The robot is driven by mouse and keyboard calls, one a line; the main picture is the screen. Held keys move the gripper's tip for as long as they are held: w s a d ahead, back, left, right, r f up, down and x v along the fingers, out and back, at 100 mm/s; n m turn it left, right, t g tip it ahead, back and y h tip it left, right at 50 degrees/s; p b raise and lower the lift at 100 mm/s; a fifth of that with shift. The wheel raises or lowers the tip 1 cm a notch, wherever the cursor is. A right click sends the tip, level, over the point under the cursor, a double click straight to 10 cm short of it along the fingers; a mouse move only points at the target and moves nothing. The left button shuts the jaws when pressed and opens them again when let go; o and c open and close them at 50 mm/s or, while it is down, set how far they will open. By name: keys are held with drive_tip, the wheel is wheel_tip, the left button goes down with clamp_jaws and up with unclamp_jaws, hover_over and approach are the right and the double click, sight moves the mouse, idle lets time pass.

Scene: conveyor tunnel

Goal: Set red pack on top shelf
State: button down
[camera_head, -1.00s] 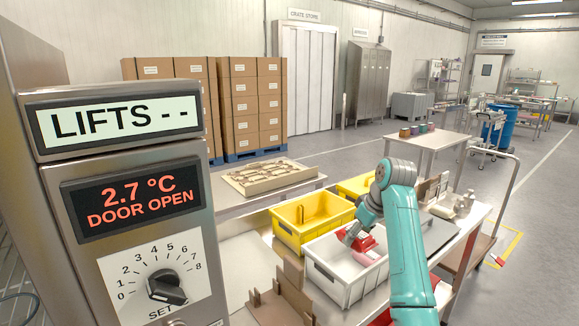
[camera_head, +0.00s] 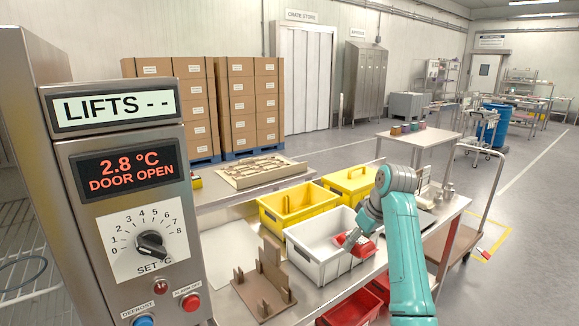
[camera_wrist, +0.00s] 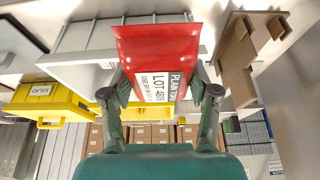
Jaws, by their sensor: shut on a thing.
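The red pack (camera_head: 362,249) has a white label with printed text, readable in part in the wrist view (camera_wrist: 140,45). My gripper (camera_head: 354,238) is shut on it; in the wrist view the two fingers (camera_wrist: 160,95) pinch the pack from both sides. The pack is at the right side of the white crate (camera_head: 312,262), overlapping its rim, and seems held up near rim height. A wire shelf (camera_head: 28,265) shows at the left edge, behind the steel control panel that reads 2.8 °C and door open. I cannot tell whether it is the top shelf.
Two yellow crates (camera_head: 287,207) stand behind the white crate on the steel bench (camera_head: 222,240). A brown slotted stand (camera_head: 262,288) is left of the white crate. Red crates (camera_head: 350,308) are below the bench edge. The control panel (camera_head: 130,200) blocks much of the left.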

drive_tip(key=shift+s+d+f, duration=0.1)
drive_tip(key=shift+s+f, duration=0.4)
drive_tip(key=shift+f, duration=0.1)
drive_tip(key=s+f+m+h, duration=0.1)
drive_tip(key=s+f+m, duration=0.1)
drive_tip(key=s+f, duration=0.7)
drive_tip(key=s+f+m, duration=0.2)
drive_tip(key=s+f, duration=0.7)
drive_tip(key=f, duration=0.9)
drive_tip(key=s+f+m+t+h, duration=0.1)
drive_tip(key=s+f+m, duration=0.2)
drive_tip(key=s+f, duration=0.6)
wheel_tip(320, 180, down, 4)
drive_tip(key=shift+s+f+h, duration=0.2)
drive_tip(key=shift+s+h, duration=0.1)
